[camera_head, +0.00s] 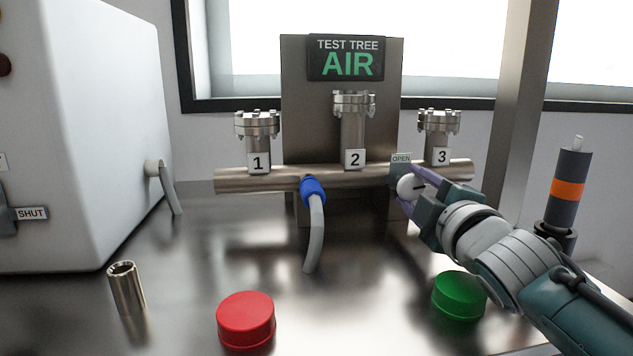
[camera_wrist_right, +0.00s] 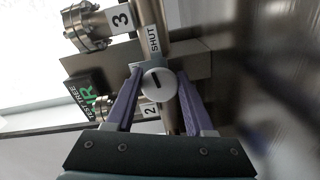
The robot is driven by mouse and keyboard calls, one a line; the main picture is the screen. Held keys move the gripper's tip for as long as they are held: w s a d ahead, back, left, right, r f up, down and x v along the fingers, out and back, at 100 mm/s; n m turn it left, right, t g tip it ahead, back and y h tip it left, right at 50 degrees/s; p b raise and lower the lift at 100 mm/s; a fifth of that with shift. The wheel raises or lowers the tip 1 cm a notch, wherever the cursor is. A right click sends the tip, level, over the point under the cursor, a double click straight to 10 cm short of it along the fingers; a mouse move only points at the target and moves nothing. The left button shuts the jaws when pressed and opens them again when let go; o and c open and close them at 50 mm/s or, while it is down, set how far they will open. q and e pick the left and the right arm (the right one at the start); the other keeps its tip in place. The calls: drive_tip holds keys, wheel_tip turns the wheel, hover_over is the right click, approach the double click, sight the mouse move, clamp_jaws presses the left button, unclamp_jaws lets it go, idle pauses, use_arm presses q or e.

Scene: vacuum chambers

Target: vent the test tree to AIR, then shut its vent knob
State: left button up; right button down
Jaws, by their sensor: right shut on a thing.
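The test tree (camera_head: 250,180) is a metal manifold pipe with three flanged ports numbered 1, 2 and 3. Its display (camera_head: 346,58) reads AIR in green. The white round vent knob (camera_head: 408,186) is between ports 2 and 3, with an OPEN label (camera_head: 401,158) above it. In the right wrist view the knob (camera_wrist_right: 158,82) has a dark line running roughly along the pipe, and a SHUT label (camera_wrist_right: 153,43) is on the port 3 side. My right gripper (camera_head: 412,187) is shut on the knob, its purple fingers on either side. My left gripper is out of view.
A blue-ended grey hose (camera_head: 314,210) hangs from the pipe. A red button (camera_head: 246,320), a green button (camera_head: 459,295) and a metal tube (camera_head: 126,288) stand in front. A white chamber (camera_head: 110,110) is at left. A dark cylinder with an orange band (camera_head: 567,190) stands at right.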

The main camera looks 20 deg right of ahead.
drive_tip(key=shift+m, duration=0.6)
drive_tip(key=shift+c, duration=1.3)
unclamp_jaws()
